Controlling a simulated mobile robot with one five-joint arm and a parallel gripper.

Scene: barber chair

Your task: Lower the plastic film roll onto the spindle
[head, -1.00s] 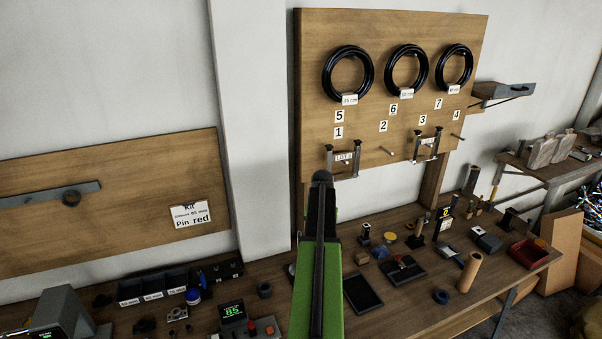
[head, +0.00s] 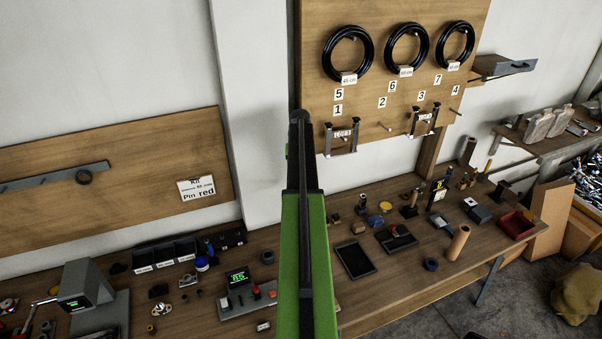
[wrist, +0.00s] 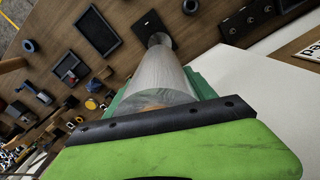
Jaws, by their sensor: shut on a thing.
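My gripper (wrist: 158,95) is shut on the plastic film roll (wrist: 158,75), a grey, partly see-through cylinder, in the wrist view. The roll points away from the camera, with its brownish near end at the jaws. Beyond its far end a pale grey flared piece (wrist: 158,39) stands over a dark square plate (wrist: 151,22) on the bench. I cannot tell whether this is the spindle, or whether the roll touches it. In the head view my arm hides the roll and jaws, and I cannot make out the spindle.
The wooden bench (head: 395,285) holds a dark tray (head: 354,260), a brown cardboard tube (head: 458,243), a red bin (head: 517,226) and a box with a green display (head: 238,277). A pegboard (head: 395,125) with black coils stands behind. A white pillar (head: 258,130) rises behind my arm.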

